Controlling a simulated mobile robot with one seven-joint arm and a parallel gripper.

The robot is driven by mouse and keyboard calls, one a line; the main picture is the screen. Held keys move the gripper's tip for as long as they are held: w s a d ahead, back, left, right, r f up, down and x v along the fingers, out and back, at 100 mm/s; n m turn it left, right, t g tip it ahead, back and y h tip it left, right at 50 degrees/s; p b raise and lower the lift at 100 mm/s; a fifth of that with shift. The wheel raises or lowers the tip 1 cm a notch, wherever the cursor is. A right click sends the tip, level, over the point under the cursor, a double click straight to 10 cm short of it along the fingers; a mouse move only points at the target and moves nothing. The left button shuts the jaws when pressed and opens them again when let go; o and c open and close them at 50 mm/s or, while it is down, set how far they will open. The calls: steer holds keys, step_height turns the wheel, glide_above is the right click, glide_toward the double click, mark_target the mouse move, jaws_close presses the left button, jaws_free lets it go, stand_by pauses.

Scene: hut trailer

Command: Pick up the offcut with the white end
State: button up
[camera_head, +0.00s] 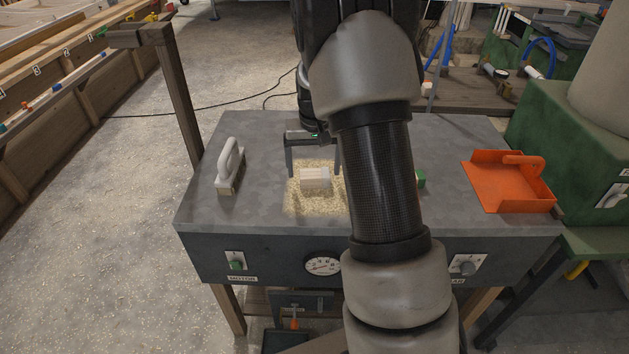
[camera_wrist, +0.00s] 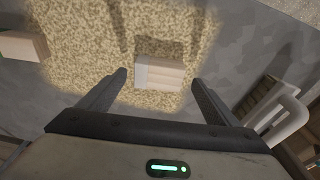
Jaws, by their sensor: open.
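The offcut with the white end (camera_head: 315,179) is a small pale wood block lying on a patch of sawdust on the grey machine top. In the wrist view the offcut (camera_wrist: 165,72) lies just beyond and between my fingertips, with its whitish end on the left. My gripper (camera_head: 314,172) is open and empty, pointing down over the sawdust. In the wrist view both fingers of my gripper (camera_wrist: 160,78) show apart, with nothing between them touching. A second block with a green end (camera_head: 421,179) is partly hidden behind my arm; it also shows in the wrist view (camera_wrist: 20,46).
A brush with a white handle (camera_head: 230,166) stands left on the grey top (camera_head: 270,140). An orange dustpan (camera_head: 505,184) lies at the right edge. A wooden post (camera_head: 178,95) rises by the back left corner. The front panel carries a dial (camera_head: 322,265).

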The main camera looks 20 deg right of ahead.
mark_target(314, 173)
steer(key=f, duration=0.3)
steer(key=shift+w+d+f, duration=0.15)
steer(key=shift+w+f, duration=0.05)
steer(key=shift+r, duration=0.1)
steer(key=c, duration=1.2)
